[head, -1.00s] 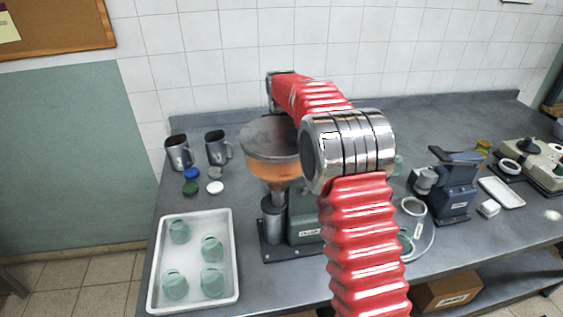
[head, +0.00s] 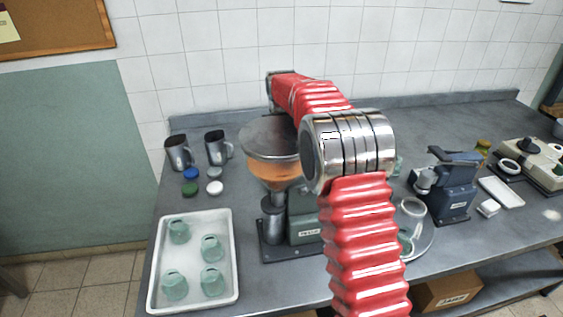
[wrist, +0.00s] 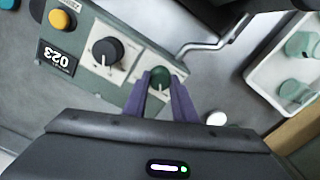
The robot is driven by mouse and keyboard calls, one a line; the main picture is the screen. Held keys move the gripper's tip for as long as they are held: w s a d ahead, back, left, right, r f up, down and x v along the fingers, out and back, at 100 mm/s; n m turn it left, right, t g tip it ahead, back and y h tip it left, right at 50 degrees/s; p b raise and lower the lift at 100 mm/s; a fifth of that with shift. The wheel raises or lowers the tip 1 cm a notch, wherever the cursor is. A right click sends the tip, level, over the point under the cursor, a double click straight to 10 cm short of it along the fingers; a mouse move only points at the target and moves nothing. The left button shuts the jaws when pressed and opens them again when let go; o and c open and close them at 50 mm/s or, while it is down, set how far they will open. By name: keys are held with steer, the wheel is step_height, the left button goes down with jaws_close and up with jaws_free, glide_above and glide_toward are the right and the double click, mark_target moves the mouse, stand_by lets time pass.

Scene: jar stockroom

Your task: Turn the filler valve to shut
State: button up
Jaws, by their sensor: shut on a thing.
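The filler stands on the bench in the head view, with a clear hopper (head: 272,170) of orange contents above a grey-green base (head: 304,225). In the wrist view, its panel carries a round green knob (wrist: 157,76) with a pale pointer line, which I take for the valve. My gripper (wrist: 160,82) has its two purple fingers on either side of this knob, shut on it. A larger black dial (wrist: 106,52) sits to its left on a white plate. In the head view my arm hides the gripper and the knob.
A white tray (head: 234,262) with several green jars stands at the front left. Two metal jugs (head: 179,153) and several lids are behind it. A round plate (head: 425,243) lies right of my arm, and a blue-grey device (head: 447,188) stands beyond.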

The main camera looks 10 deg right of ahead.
steer(key=shift+n, duration=0.8)
steer(key=shift+d, duration=0.1)
steer(key=o, duration=1)
steer(key=shift+o, duration=0.2)
step_height(320, 180, up, 14)
steer(key=shift+f, duration=0.1)
